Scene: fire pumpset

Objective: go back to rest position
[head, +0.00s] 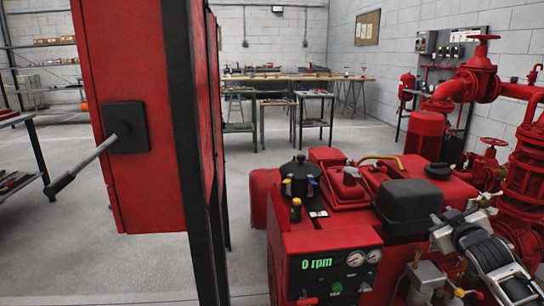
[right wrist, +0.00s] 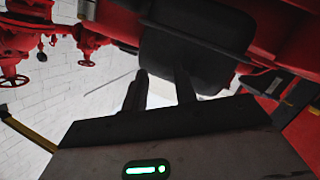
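My right gripper (head: 462,222) is at the lower right of the head view, over the near right side of the red pump engine (head: 325,240). In the right wrist view its two dark fingers (right wrist: 160,90) stand apart, with nothing seen between them. A black box-shaped cover (head: 408,203) on the engine lies beyond the fingertips and also fills the upper middle of the right wrist view (right wrist: 190,50). I cannot tell whether the fingers touch it. My left gripper is not in view.
A red cabinet (head: 140,60) with a side lever (head: 88,165) stands close on the left. Red pipes and valves (head: 475,75) rise on the right. Workbenches (head: 290,80) stand at the back. Open floor (head: 175,265) lies around the cabinet.

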